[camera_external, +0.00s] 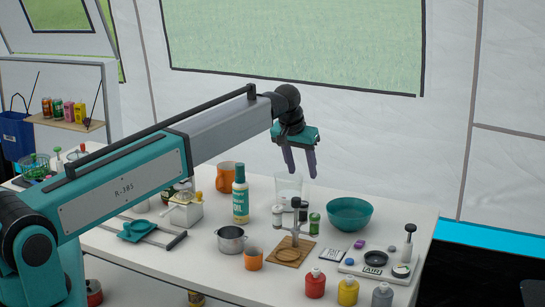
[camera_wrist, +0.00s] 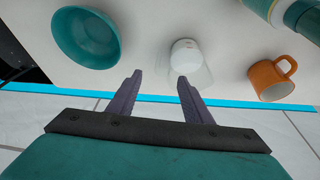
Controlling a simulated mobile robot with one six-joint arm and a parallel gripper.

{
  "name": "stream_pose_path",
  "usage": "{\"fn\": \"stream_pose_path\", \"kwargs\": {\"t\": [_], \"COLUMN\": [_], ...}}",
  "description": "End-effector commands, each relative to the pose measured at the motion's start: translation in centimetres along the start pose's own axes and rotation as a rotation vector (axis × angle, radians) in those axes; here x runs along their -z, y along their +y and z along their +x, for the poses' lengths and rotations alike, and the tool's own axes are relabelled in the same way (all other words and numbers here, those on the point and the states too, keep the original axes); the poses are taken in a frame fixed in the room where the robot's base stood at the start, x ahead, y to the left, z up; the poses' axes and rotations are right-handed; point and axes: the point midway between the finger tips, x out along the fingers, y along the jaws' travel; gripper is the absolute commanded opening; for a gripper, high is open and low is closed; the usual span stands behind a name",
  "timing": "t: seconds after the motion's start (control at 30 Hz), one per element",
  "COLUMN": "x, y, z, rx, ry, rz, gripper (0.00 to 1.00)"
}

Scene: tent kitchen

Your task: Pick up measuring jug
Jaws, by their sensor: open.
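The measuring jug (camera_external: 289,187) looks like a clear, see-through vessel standing upright near the table's back edge. In the wrist view the clear jug (camera_wrist: 188,56) shows its pale round base, just beyond the right fingertip. My gripper (camera_external: 301,174) is open and empty, pointing down above the table close to the jug. In the wrist view the purple fingers of my gripper (camera_wrist: 160,76) are spread apart. The right finger overlaps the jug's lower edge in that view; whether they touch cannot be told.
A teal bowl (camera_external: 349,214) stands right of the jug and an orange mug (camera_external: 228,177) to its left, beyond a teal-and-cream oil bottle (camera_external: 240,197). Small jars (camera_external: 314,223) and a wooden stand (camera_external: 292,250) are in front. The tent wall (camera_external: 350,145) rises behind.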

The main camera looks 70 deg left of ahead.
Motion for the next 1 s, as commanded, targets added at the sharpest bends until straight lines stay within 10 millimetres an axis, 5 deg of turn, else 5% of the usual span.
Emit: {"fn": "stream_pose_path", "kwargs": {"t": [1.0], "x": [0.0], "y": [-0.3], "z": [4.3], "rx": [0.001], "ry": [-0.003], "rz": [0.0], "gripper": [0.46]}}
